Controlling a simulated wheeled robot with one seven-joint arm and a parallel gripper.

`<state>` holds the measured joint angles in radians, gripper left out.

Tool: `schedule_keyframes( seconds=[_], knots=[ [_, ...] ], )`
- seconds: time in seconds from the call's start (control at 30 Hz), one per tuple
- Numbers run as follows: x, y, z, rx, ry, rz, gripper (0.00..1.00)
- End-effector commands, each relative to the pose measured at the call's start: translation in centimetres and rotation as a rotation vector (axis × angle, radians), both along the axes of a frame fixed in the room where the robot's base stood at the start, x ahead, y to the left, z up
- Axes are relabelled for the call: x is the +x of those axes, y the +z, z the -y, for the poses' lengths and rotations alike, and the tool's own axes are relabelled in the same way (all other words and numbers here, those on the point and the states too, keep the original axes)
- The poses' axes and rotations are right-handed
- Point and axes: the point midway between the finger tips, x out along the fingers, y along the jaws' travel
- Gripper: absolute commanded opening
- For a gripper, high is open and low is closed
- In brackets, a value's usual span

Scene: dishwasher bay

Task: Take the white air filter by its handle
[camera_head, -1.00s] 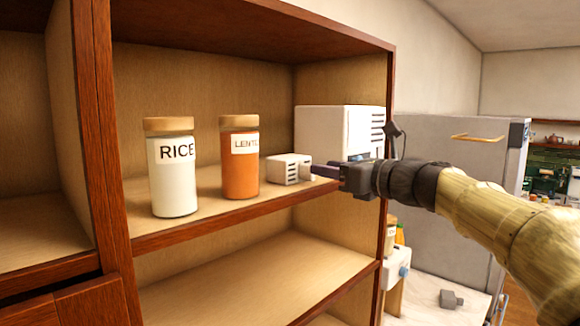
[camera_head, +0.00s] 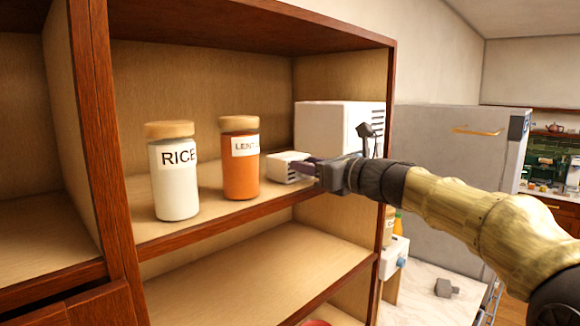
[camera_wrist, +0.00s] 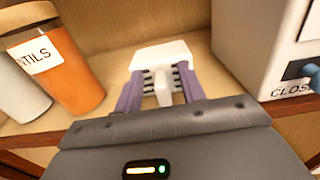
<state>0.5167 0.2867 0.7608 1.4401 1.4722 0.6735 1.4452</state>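The white air filter (camera_head: 287,167) is a small white block on the upper shelf, right of the lentil jar. It also shows in the wrist view (camera_wrist: 160,53), with dark slots on its near face. Its white handle (camera_wrist: 162,86) sticks out towards me. My gripper (camera_head: 304,168) reaches in from the right at the filter. In the wrist view its purple fingers (camera_wrist: 158,92) stand apart on either side of the handle, with gaps visible between. In the head view the fingers hide the handle.
A rice jar (camera_head: 173,172) and an orange lentil jar (camera_head: 240,158) stand left of the filter. A large white box (camera_head: 335,128) with slots stands behind and right of it, close to my gripper. The lower shelf (camera_head: 260,283) is mostly clear.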

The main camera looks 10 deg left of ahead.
Motion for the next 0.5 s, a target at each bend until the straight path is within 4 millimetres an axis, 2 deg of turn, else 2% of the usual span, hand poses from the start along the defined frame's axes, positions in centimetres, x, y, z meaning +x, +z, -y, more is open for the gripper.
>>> schedule_keyframes(
  seconds=[0.2, 0.4, 0.5],
  knots=[
    [0.00, 0.01, 0.02, 0.000, 0.000, 0.000, 0.40],
    [0.00, 0.02, 0.02, 0.000, 0.000, 0.000, 0.01],
    [-0.02, 0.06, 0.02, 0.001, 0.000, 0.001, 0.00]
  ],
)
